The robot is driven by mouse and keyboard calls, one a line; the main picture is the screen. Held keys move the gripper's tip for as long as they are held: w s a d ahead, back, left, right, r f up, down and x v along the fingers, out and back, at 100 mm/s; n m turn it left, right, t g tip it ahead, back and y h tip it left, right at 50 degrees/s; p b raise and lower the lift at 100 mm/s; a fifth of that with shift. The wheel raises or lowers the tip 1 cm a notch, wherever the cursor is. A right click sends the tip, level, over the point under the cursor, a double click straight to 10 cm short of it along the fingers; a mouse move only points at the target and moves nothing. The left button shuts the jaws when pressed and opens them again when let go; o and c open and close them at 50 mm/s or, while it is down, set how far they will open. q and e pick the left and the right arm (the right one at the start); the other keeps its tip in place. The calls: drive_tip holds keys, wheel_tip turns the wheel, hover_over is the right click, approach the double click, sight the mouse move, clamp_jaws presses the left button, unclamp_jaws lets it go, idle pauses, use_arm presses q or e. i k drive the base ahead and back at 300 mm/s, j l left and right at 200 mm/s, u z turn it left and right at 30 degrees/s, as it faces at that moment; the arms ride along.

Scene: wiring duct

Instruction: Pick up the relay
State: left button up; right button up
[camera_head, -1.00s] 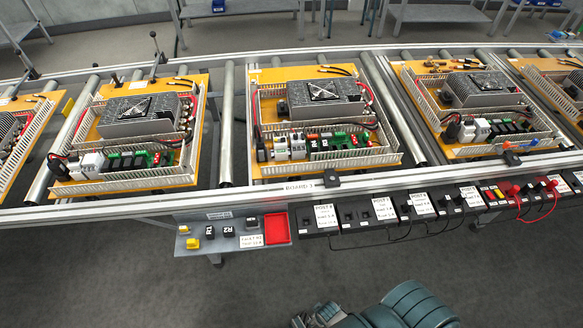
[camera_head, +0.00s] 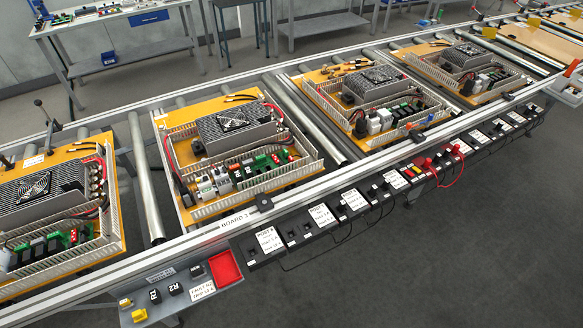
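Small black blocks lie on a grey shelf (camera_head: 185,311) at the lower left, below the rail. One is marked R1 (camera_head: 154,296) and one beside it R2 (camera_head: 176,289). A third small black part (camera_head: 197,270) sits behind them. A white card (camera_head: 203,291) next to them seems to read "FAULT R2". Board 3 (camera_head: 182,203), the orange board above the "BOARD 3" label, carries a grey fan unit (camera_head: 232,125) and a row of small black, white and green modules (camera_head: 262,163). Neither of my grippers is in view.
A red tray (camera_head: 226,268) sits at the shelf's right end, and yellow parts (camera_head: 139,315) at its left. Labelled black post boxes (camera_head: 298,233) with cables line the rail's front. More boards stand on the conveyor. The floor at lower right is clear.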

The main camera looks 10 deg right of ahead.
sight(155, 298)
drive_tip(key=u, duration=1.5)
